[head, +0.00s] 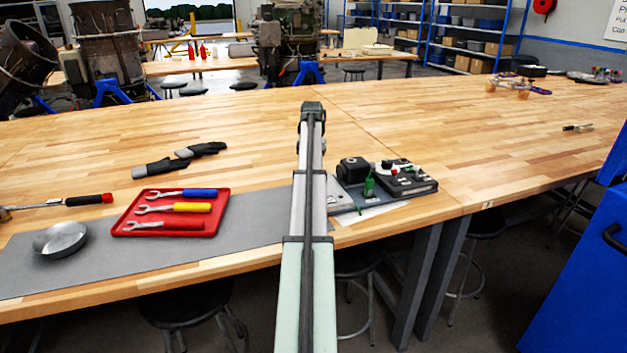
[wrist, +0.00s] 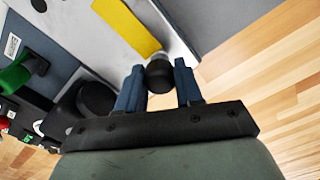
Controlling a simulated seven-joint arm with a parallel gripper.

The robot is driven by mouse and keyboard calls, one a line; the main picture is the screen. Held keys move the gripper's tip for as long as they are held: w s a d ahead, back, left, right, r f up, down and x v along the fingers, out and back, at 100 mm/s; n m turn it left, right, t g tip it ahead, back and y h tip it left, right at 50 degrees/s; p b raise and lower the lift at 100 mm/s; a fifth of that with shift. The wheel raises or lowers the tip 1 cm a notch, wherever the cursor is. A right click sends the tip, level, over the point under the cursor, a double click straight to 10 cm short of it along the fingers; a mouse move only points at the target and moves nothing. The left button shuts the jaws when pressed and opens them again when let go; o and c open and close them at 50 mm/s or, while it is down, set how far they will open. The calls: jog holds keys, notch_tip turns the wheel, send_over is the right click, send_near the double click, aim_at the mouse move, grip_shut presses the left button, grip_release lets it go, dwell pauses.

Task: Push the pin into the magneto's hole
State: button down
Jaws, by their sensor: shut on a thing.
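A black knob-like piece with a pale collar, which looks like the pin (wrist: 159,76), sits between the two blue fingers of my gripper (wrist: 160,88) in the wrist view. The fingers are shut on it. Its far end is hidden beneath the black head, so I cannot tell whether it is in a hole. A black block, which looks like the magneto (head: 353,170), stands on the grey plate on the bench in the head view. A rounded black part of it seems to show left of my gripper in the wrist view (wrist: 95,98). In the head view, my arm hides my gripper.
A black unit (head: 408,181) and a green clamp (head: 369,186) stand beside the magneto. A yellow strip (wrist: 128,25) lies on the plate. A red tray (head: 172,212) with several wrenches, a metal bowl (head: 60,238) and gloves (head: 180,160) lie left.

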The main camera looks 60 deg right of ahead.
jog(key=shift+r, duration=0.75)
dwell(0.6)
jog(key=shift+r, duration=1.85)
jog(key=shift+s, duration=0.15)
jog(key=s+d+r, duration=0.9)
jog(key=s+d, duration=0.1)
jog(key=s, duration=0.1)
jog(key=shift+f, duration=2.55)
jog(key=shift+a+f, duration=0.1)
jog(key=shift+f, duration=1.65)
